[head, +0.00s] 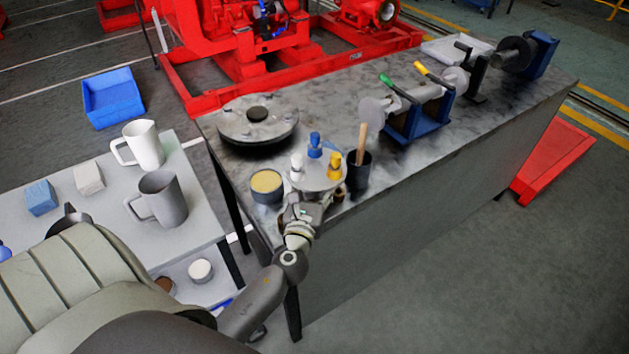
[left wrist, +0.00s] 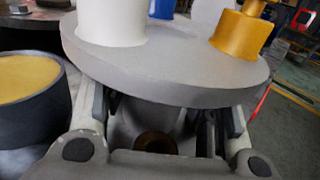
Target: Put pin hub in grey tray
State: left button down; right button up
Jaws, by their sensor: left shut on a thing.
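The pin hub (head: 322,180) is a round grey disc with a white, a blue and a yellow pin standing up from it. It is at the near left end of the dark workbench, and its disc also fills the top of the left wrist view (left wrist: 170,75). My left gripper (head: 305,205) is shut on the hub below the disc, one finger on each side. I cannot tell whether the hub touches the bench. A light grey tray (head: 435,48) lies at the bench's far right end, partly hidden by tools. My right gripper is not in view.
A yellow-topped dark pot (head: 267,186) stands left of the hub; a dark cup (head: 358,178) with a wooden handle stands right. A large disc (head: 258,125) lies behind. A blue stand (head: 420,120) holds handled tools. The bench's near right stretch (head: 470,150) is clear.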

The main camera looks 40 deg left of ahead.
pick_arm(q)
jog(key=shift+r, duration=0.15)
jog(key=c, duration=0.6)
grip_release()
jog(key=shift+f, duration=0.2)
